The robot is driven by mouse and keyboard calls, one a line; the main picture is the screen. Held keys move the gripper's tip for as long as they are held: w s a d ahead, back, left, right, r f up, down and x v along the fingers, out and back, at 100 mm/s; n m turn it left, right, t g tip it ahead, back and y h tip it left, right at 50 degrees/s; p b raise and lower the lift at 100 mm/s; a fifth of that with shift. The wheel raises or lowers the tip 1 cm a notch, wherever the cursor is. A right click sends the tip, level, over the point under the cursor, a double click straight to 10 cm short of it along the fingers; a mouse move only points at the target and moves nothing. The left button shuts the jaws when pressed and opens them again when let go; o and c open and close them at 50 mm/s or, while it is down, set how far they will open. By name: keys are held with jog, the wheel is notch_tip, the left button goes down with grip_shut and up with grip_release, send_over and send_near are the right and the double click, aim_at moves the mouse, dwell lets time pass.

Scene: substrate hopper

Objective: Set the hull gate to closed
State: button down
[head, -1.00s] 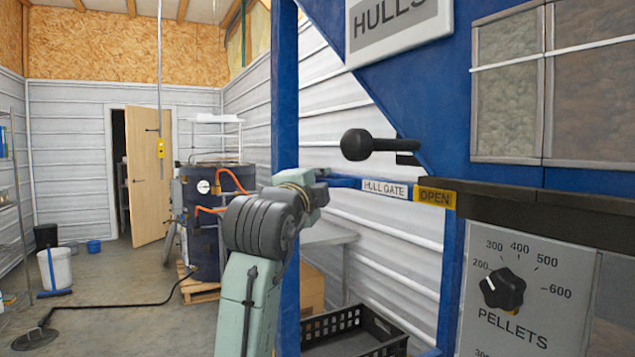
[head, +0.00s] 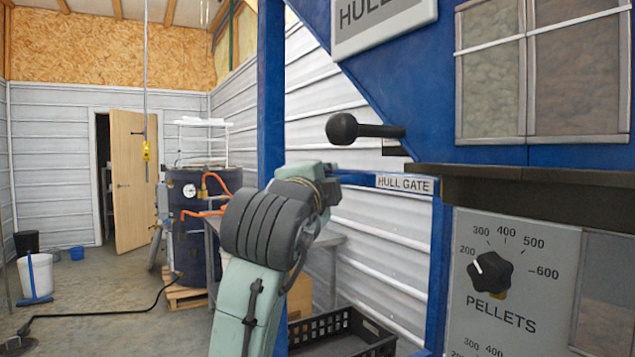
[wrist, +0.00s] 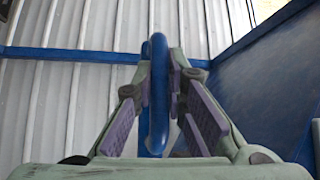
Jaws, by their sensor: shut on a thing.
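The hull gate is a blue horizontal slide bar (head: 355,178) below the hopper, with a white HULL GATE label (head: 404,184) near its right end. No OPEN or CLOSED word shows beside that label; the bar's right end meets the blue post and dark ledge. In the wrist view, my gripper (wrist: 162,62) is shut on a blue upright handle (wrist: 155,100) with a rounded top, one finger on each side. In the head view my wrist covers the bar's left end, and my fingers are hidden.
A black ball-ended lever (head: 360,130) sticks out just above the bar. A PELLETS dial (head: 490,270) is on the right panel. A black crate (head: 345,330) stands below on the floor. A blue post (head: 271,90) rises close behind my arm.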

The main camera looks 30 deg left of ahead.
jog(key=shift+d+f, duration=0.15)
jog(key=c, duration=2)
grip_release()
jog(key=shift+c, duration=0.2)
jog(key=shift+o, duration=1.3)
jog(key=shift+s+d, duration=0.15)
jog(key=shift+o, duration=0.9)
jog(key=v, duration=1.2)
jog(key=shift+r, duration=0.2)
